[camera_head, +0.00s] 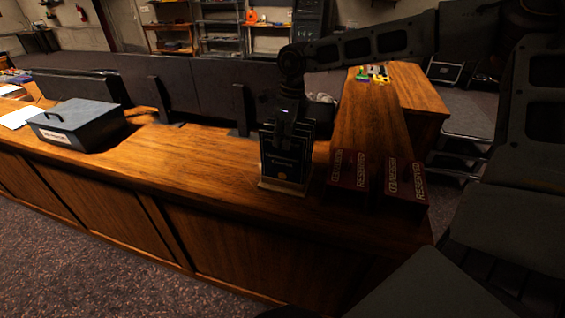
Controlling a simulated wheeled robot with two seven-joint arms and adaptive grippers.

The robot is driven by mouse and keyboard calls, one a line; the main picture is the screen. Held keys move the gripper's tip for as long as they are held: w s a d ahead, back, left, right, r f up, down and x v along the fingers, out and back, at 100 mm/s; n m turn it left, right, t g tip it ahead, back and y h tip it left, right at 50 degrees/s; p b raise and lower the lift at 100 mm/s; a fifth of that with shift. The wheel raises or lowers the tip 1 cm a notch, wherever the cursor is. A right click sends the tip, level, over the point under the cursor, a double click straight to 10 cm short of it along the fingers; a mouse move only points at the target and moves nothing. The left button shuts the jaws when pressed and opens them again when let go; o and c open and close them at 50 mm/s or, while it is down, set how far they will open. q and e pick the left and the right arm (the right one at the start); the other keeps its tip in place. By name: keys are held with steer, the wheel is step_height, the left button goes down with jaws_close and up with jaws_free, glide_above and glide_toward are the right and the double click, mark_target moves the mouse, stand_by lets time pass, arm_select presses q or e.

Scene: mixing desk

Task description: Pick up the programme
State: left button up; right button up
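The programme (283,168) looks like a dark booklet or stack with pale print on its front. It stands upright on a small light wooden stand (284,187) near the middle of the wooden desk. My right arm reaches in from the right, and my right gripper (287,138) points down at the programme's top edge. The gripper overlaps the upper part of the programme and hides some of it. The dark fingers blend with the dark cover, so I cannot tell whether they are shut on it. My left gripper is not in view.
Two dark red "RESERVED" signs (347,172) (404,182) stand just right of the programme. A grey metal box (80,125) and white papers (20,117) lie at the left. Black panels (210,102) line the desk's back edge. The desk between box and programme is clear.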

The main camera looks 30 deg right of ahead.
mark_target(282, 162)
steer(key=shift+w+a+f+p, duration=0.15)
steer(key=shift+f+p, duration=0.15)
steer(key=shift+f, duration=0.55)
steer(key=shift+w+d+f+p, duration=0.15)
steer(key=shift+f+p, duration=0.15)
steer(key=shift+f, duration=0.55)
steer(key=shift+w+a+f+p, duration=0.15)
steer(key=shift+f+p, duration=0.15)
steer(key=shift+f, duration=0.55)
jaws_close()
